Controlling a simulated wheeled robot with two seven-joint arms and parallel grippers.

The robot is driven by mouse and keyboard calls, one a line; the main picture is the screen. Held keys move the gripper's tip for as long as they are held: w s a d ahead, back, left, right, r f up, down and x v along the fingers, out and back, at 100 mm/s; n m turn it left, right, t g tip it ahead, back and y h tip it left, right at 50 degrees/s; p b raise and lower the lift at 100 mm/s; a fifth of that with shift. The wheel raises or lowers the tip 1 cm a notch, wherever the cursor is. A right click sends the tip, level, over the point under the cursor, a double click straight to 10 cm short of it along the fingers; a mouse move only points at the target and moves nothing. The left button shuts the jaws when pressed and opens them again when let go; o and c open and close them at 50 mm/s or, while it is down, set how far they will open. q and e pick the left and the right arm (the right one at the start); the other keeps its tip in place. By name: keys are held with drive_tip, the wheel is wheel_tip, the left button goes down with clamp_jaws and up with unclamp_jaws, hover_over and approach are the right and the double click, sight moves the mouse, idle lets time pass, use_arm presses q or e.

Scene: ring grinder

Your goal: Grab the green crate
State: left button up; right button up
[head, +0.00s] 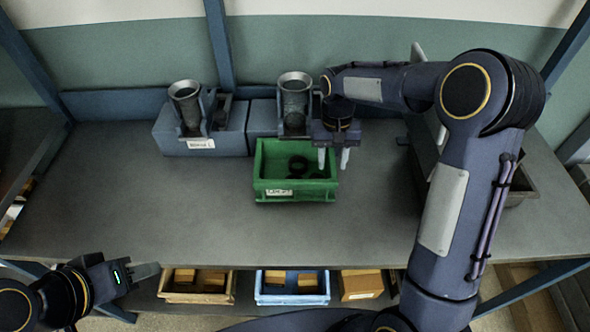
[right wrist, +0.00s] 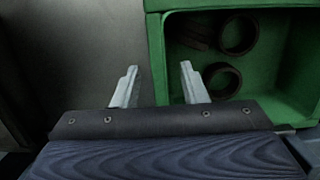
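The green crate (head: 297,185) stands upright on the grey table, with a white label on its front and dark rings (head: 297,165) inside. My right gripper (head: 333,162) points down at the crate's right wall. In the right wrist view, the open gripper (right wrist: 159,72) has one finger on each side of the green wall (right wrist: 156,75), with a gap to it. I cannot tell how far down the fingertips reach. My left gripper (head: 147,271) is low at the left, by the table's front edge, away from the crate; its finger opening is not clear.
Two grey machines with round funnels (head: 184,90) (head: 295,82) stand behind the crate. A dark bin (head: 520,185) is at the right, partly behind my right arm. Below the table are a wooden bin (head: 197,297) and a blue bin (head: 292,298). The table's left half is clear.

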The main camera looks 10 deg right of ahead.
drive_tip(key=shift+f, duration=0.1)
drive_tip(key=shift+c, duration=0.3)
clamp_jaws()
drive_tip(key=shift+r, duration=0.25)
